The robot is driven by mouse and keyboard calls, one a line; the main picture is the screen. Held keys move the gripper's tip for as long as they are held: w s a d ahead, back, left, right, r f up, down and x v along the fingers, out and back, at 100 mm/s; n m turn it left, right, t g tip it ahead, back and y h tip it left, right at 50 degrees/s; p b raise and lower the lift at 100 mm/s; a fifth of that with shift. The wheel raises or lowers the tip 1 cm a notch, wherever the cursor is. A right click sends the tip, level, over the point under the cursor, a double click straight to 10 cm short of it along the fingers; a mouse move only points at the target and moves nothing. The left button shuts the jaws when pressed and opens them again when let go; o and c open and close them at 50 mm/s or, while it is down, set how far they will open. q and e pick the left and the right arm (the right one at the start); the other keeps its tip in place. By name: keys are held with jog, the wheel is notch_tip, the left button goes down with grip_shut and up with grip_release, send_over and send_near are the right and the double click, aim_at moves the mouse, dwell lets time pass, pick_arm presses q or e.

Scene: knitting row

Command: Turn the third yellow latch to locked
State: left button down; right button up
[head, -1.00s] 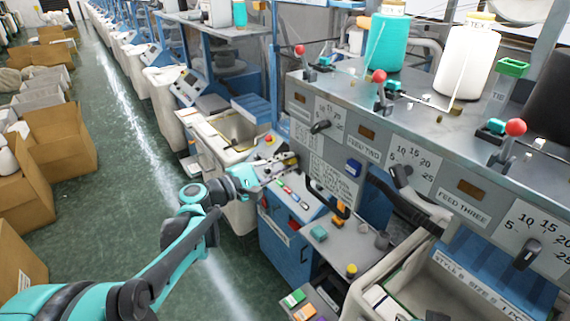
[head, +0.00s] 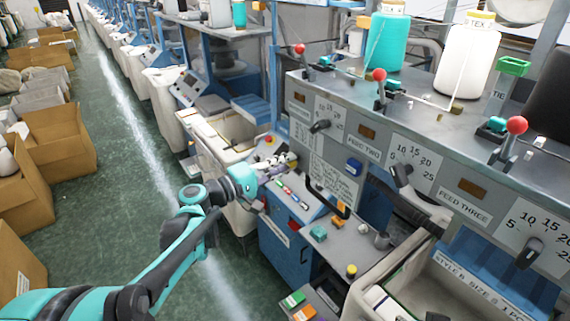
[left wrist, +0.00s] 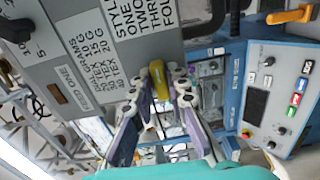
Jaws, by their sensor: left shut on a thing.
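My left gripper (head: 286,160) is at the front of the knitting machine, beyond the button panel. In the left wrist view my left gripper (left wrist: 160,76) has its fingers closed on both sides of a yellow latch (left wrist: 159,84), beside the printed panel. Its base is partly hidden, and its lock marking cannot be read. Another yellow-orange latch (head: 342,209) is on the machine front nearer to me, free of the gripper; it also shows in the left wrist view (left wrist: 290,16). My right gripper is not in view.
A control panel (head: 292,199) with coloured buttons lies close to my left gripper. The aisle floor (head: 125,150) is clear.

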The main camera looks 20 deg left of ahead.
pick_arm(q)
jog(key=shift+f, duration=0.1)
jog(key=c, duration=1.5)
grip_release()
jog(key=shift+c, duration=0.2)
jog(key=shift+s, duration=0.1)
jog(key=v, duration=1.2)
